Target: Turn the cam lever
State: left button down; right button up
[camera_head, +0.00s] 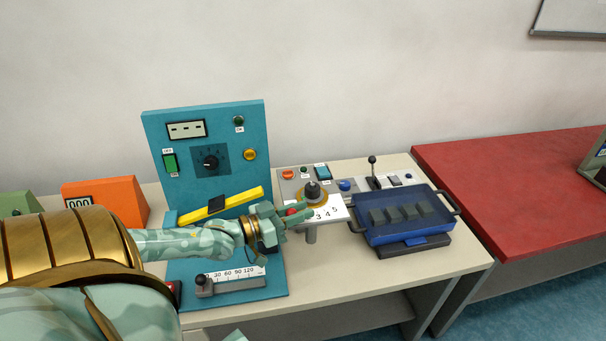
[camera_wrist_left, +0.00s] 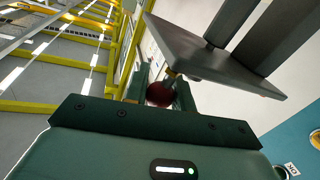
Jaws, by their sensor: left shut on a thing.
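The cam lever shows as a dark red ball knob (camera_head: 292,210) beside a dark hub (camera_head: 313,189) on a brass disc, above a white number plate (camera_head: 336,211). My left gripper (camera_head: 297,213) reaches in from the left and is shut on the red knob. In the left wrist view the knob (camera_wrist_left: 159,94) sits between the two green fingers (camera_wrist_left: 158,92). The gripper hides most of the lever's arm and part of the plate. My right gripper is not in view.
A teal panel (camera_head: 255,120) stands behind my left arm, with a yellow bar (camera_head: 245,199) across it and a slider scale (camera_head: 240,284) in front. A blue tray (camera_head: 400,237) with dark blocks is at right. A small black-knobbed lever (camera_head: 372,161) stands behind the tray.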

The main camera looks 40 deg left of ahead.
pick_arm(q)
jog(key=c, duration=1.2)
grip_release()
jog(key=shift+a, duration=0.1)
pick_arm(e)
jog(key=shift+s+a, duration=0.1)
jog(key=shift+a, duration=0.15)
pick_arm(q)
jog(key=shift+s, duration=0.2)
jog(key=p+v, duration=0.3)
jog(key=v, duration=1.3)
jog(key=shift+a+f, duration=0.1)
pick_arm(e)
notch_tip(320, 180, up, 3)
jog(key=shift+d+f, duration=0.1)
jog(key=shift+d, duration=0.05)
pick_arm(q)
jog(key=shift+w, duration=0.1)
